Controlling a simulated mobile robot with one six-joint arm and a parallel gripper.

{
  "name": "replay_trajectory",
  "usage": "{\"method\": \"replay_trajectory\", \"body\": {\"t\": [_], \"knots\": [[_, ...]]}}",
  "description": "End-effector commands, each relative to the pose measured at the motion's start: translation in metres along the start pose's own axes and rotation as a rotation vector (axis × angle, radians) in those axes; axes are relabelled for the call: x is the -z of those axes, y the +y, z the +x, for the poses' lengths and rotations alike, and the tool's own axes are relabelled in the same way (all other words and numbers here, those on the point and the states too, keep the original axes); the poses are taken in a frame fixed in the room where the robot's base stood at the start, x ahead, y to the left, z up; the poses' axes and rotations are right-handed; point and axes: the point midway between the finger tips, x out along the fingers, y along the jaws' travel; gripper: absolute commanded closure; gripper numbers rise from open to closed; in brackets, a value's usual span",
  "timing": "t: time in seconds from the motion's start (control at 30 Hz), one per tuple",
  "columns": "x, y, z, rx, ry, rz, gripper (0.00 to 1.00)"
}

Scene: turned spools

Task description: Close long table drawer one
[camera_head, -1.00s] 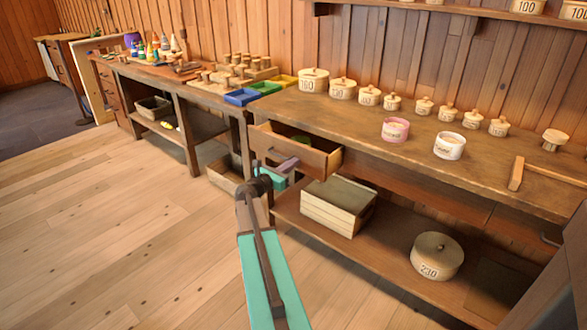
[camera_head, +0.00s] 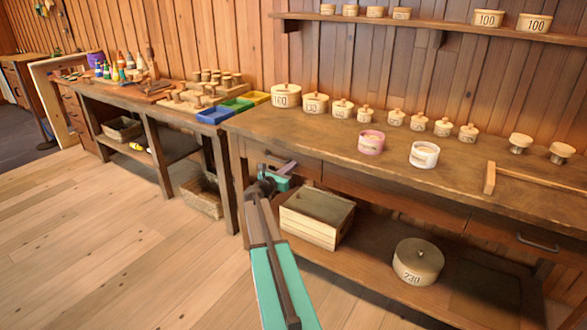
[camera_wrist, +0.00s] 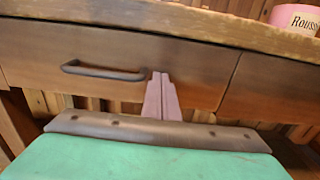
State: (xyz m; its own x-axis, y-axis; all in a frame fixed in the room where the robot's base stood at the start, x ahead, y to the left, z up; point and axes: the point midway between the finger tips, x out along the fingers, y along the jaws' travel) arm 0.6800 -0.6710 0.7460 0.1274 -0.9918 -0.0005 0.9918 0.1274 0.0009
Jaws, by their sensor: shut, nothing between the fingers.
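The long table (camera_head: 400,170) has a left drawer (camera_head: 300,168) whose front now looks flush, or nearly so, with the table's frame. In the wrist view the drawer front (camera_wrist: 215,72) fills the middle, with a dark bar handle (camera_wrist: 103,72) on its left part. My gripper (camera_wrist: 160,78) is shut and empty, its fingertips against or just in front of the drawer front, right of the handle. In the head view my gripper (camera_head: 288,166) is at the drawer and hides part of its front. The inside of the drawer is out of sight.
A slatted wooden crate (camera_head: 316,222) and a round box marked 230 (camera_head: 417,262) stand on the lower shelf below. Pink (camera_head: 371,142) and white (camera_head: 423,155) tubs stand on the tabletop. The floor to the left is clear.

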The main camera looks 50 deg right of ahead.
Motion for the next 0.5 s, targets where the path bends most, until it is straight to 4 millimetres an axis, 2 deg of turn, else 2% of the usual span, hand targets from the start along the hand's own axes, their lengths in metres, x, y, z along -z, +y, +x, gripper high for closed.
{"method": "replay_trajectory", "body": {"t": [0.03,0.5], "knots": [[-0.004,0.003,0.005,-0.006,-0.005,0.000,1.00],[-0.009,0.016,0.001,-0.022,-0.011,0.002,1.00]]}}
